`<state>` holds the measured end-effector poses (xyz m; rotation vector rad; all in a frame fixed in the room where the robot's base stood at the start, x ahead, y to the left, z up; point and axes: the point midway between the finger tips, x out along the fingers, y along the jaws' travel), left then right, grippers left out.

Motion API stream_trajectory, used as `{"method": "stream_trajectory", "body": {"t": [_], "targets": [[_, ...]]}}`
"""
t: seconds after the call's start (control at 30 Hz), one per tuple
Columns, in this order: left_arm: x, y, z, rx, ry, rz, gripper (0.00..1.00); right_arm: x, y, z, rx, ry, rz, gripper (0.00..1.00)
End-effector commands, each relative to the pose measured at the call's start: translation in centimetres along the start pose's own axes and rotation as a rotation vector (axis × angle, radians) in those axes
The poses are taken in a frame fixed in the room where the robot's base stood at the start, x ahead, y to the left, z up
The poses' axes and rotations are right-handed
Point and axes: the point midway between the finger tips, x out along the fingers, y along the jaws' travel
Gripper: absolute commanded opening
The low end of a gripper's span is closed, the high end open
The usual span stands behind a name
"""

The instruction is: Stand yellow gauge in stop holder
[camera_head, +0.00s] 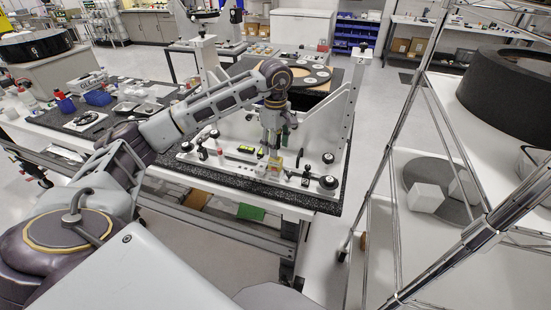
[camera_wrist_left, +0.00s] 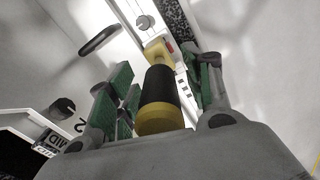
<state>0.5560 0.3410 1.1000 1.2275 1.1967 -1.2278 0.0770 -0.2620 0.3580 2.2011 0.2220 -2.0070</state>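The yellow gauge (camera_wrist_left: 161,92), with a black grip band and yellow ends, lies between the green-padded fingers of my left gripper (camera_wrist_left: 160,85) in the left wrist view. A thin gap seems to show on its left side, and firm contact cannot be made out. In the head view my left gripper (camera_head: 279,138) points down over the fixture. A small yellowish piece (camera_head: 274,167) shows just below it; whether this is the gauge or the holder is unclear. The stop holder is not clearly identifiable. My right gripper is not in view.
The fixture stands on a black granite slab (camera_head: 320,203) with a tall white upright plate (camera_head: 343,115) right of the gripper. Small black knobs (camera_head: 328,182) sit along its front. A wire rack (camera_head: 400,190) is at the right. Other benches stand behind.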

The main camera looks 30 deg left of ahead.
Motion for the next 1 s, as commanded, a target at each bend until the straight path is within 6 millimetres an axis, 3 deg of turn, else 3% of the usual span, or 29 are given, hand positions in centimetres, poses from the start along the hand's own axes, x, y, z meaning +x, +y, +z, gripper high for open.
{"method": "stream_trajectory", "body": {"t": [0.47,1.0], "targets": [[-0.9,0.0,0.0,0.000,0.000,0.000,0.51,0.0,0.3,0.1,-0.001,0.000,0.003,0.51],[-7.5,0.1,0.0,0.000,0.000,0.002,0.51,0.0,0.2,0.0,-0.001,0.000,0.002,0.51]]}}
